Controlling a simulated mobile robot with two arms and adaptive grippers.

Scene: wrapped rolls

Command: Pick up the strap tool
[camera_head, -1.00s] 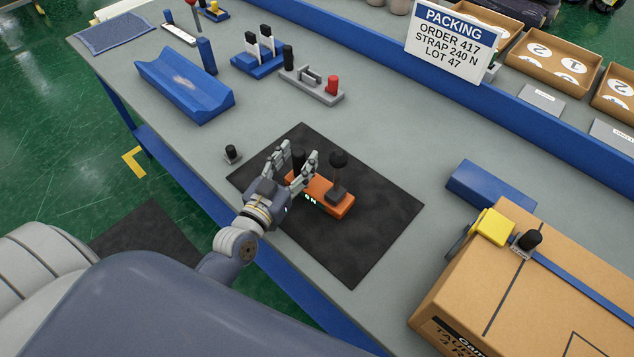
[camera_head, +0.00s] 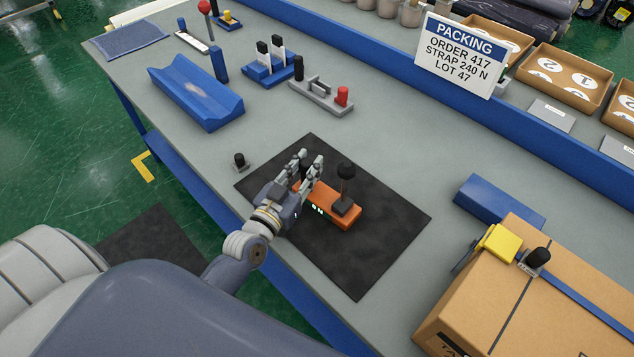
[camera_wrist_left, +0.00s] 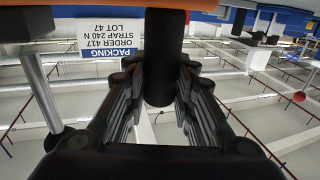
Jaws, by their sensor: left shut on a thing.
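The strap tool (camera_head: 338,208) is an orange block with a lit marking on its side, a black upright handle and a dark lever with a round black knob. In the head view it appears to rest on the black mat (camera_head: 378,240). My left gripper (camera_head: 309,160) is shut on the tool's upright handle, at the end nearer the arm. The left wrist view shows the black handle (camera_wrist_left: 163,60) between the two fingers, with the orange body (camera_wrist_left: 225,4) along the top edge. The fingers partly hide the handle in the head view. My right gripper is not in view.
A cardboard box (camera_head: 560,300) with a blue strap and yellow corner piece stands at the right. A blue block (camera_head: 497,200) lies behind it. A small black knob (camera_head: 240,160) is left of the mat. A blue cradle (camera_head: 197,95) and holders stand farther back.

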